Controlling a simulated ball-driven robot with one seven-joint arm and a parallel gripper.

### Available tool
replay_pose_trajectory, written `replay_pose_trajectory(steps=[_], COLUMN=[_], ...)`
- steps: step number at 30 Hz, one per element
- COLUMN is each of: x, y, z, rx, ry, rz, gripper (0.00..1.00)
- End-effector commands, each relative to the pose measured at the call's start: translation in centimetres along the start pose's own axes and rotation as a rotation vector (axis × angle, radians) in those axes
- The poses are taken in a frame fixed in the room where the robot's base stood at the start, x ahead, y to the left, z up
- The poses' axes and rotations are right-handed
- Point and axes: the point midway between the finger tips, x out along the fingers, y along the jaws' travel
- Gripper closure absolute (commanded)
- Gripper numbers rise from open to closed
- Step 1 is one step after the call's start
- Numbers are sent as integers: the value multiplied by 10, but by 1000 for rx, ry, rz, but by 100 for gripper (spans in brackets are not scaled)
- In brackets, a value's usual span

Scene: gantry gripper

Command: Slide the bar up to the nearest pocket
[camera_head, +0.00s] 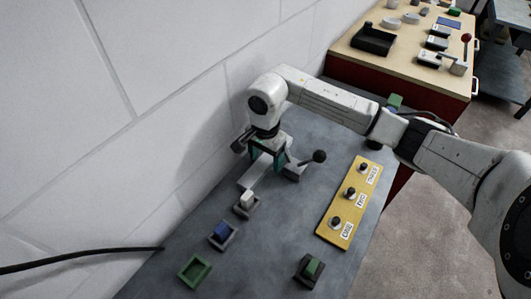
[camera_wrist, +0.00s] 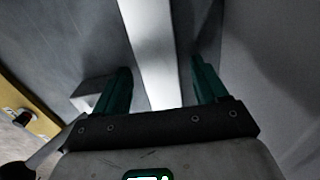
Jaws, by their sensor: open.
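A long pale bar (camera_wrist: 152,50) runs between my gripper's green fingers in the wrist view, with a narrow gap on each side. My gripper (camera_wrist: 162,88) is open around it and does not appear to press on it. In the head view my gripper (camera_head: 266,160) is low over the grey bench top near the wall, and a pale strip, likely the bar (camera_head: 252,178), shows beside it. Small pockets lie in a row in front: one with a white block (camera_head: 247,198), one with a blue block (camera_head: 221,230), and an empty green one (camera_head: 182,275). The bar's far end is not clear.
A lever with a black ball knob (camera_head: 319,156) stands close right of my gripper. A yellow panel (camera_head: 326,229) with three knobs and a dark tray with a green block (camera_head: 313,267) lie at right. The white wall (camera_head: 150,110) is close at left.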

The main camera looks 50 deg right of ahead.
Motion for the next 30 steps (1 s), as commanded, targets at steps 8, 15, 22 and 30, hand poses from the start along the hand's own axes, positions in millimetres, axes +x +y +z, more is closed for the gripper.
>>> replay_pose_trajectory(steps=[8, 15, 22, 30], x=[0, 0, 0, 0], y=[0, 0, 0, 0], z=[0, 0, 0, 0], rx=[0, 0, 0, 0], ry=[0, 0, 0, 0], rz=[0, 0, 0, 0], gripper=[42, 65, 87, 100])
